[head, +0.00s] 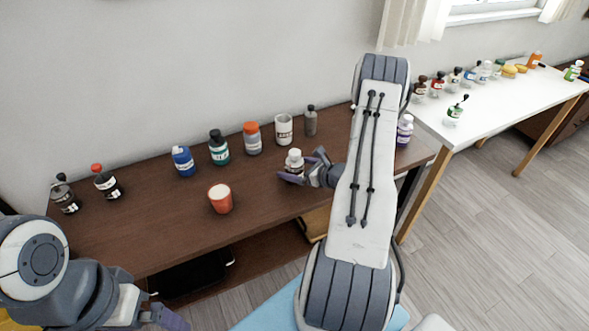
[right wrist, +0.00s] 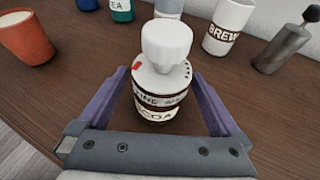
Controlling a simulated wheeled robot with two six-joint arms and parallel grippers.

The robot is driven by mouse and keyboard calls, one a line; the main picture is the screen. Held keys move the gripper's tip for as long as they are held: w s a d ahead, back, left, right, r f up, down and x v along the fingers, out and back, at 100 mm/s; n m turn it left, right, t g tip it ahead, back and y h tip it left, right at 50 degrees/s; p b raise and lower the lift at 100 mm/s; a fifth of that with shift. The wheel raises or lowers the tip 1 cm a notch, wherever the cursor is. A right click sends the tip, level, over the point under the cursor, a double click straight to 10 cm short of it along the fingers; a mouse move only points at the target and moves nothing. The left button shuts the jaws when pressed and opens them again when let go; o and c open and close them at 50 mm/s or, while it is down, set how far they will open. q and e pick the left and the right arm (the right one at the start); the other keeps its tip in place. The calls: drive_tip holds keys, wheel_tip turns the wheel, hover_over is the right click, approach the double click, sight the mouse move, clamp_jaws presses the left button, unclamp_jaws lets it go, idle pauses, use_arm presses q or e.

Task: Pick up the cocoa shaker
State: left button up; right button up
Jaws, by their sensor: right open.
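The cocoa shaker (head: 294,161) stands upright on the dark wooden table in the head view, a small jar with a white top and a label. In the right wrist view the shaker (right wrist: 161,85) shows a white knobbed lid and a label ending in "COA". My right gripper (head: 293,176) is at the shaker. In the right wrist view its purple fingers (right wrist: 163,98) are open, one on each side of the shaker, with gaps visible. My left gripper (head: 168,318) is only partly in view at the bottom left, and its fingertips are cut off.
An orange cup (head: 220,198) stands to the left of the shaker. Behind are a white mug (head: 284,130), a grey grinder-like bottle (head: 311,121), an orange-lidded jar (head: 252,138) and a green jar (head: 218,148). A white table (head: 480,118) with several bottles stands at right.

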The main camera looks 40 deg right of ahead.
drive_tip(key=c, duration=1.5)
drive_tip(key=shift+o, duration=0.2)
drive_tip(key=shift+r, duration=0.1)
